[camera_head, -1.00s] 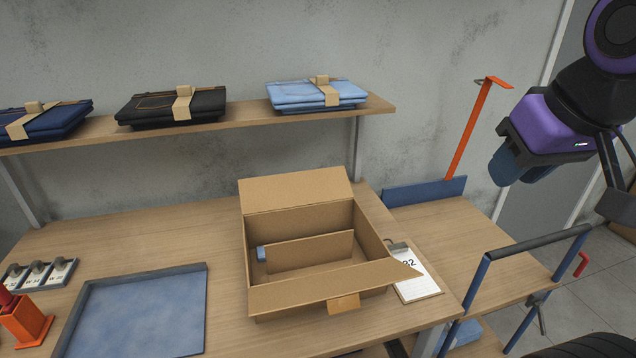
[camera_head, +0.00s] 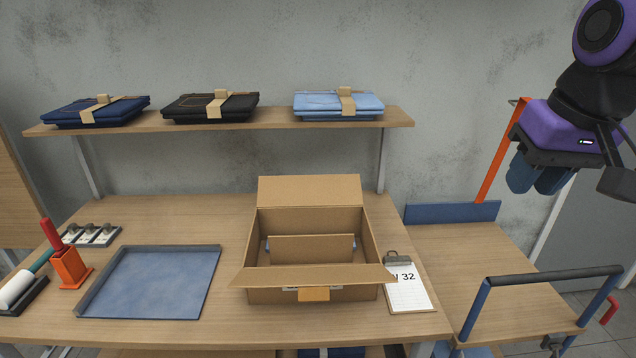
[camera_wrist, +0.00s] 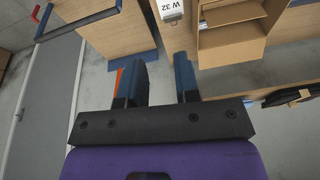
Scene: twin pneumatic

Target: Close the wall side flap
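An open cardboard box (camera_head: 260,285) stands on the wooden workbench. Its wall side flap (camera_head: 310,190) stands up and leans back toward the wall. Its front flap (camera_head: 312,275) is folded outward toward me. An inner cardboard panel (camera_head: 312,249) shows inside. My gripper (camera_head: 540,176) is high at the right, over the cart and well apart from the box. In the wrist view the two blue fingers of my gripper (camera_wrist: 160,82) are spread with nothing between them. The box (camera_wrist: 228,40) shows at the upper right there, partly cut off.
A clipboard (camera_head: 408,289) lies right of the box, and a blue tray (camera_head: 150,283) lies left. A shelf (camera_head: 270,123) with folded jeans hangs above the bench. A cart (camera_head: 470,265) with a blue-black handle (camera_head: 554,276) and an orange post (camera_head: 500,155) stands at the right.

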